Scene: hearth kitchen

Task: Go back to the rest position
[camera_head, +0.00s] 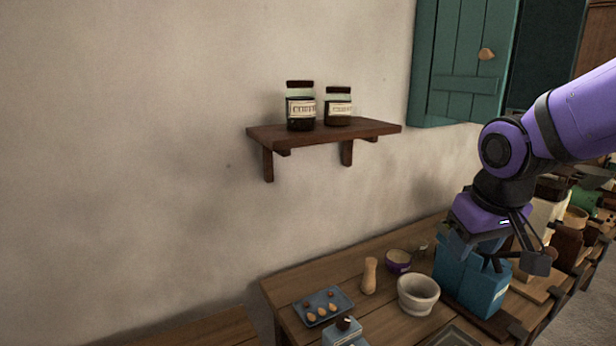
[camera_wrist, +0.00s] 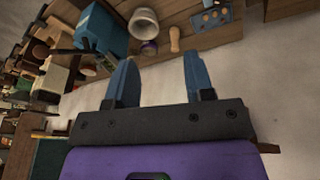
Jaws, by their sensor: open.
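My gripper (camera_wrist: 160,62) is open and empty, its two blue fingers spread apart in the wrist view. In the head view my gripper (camera_head: 478,250) hangs below my purple arm, in front of a blue box-like container (camera_head: 470,285) on the wooden table (camera_head: 375,335). Its fingers partly blend with that container there, so I cannot tell the exact gap between them. In the wrist view the blue container (camera_wrist: 103,28) is off to the upper left, apart from the fingers, and nothing lies between them.
A mortar (camera_head: 417,295), a pestle (camera_head: 369,276), a purple cup (camera_head: 398,262) and a blue tray (camera_head: 323,306) with small items stand on the table. A wall shelf (camera_head: 355,132) holds two jars. A green shutter (camera_head: 462,60) hangs behind my arm. The wall area left is clear.

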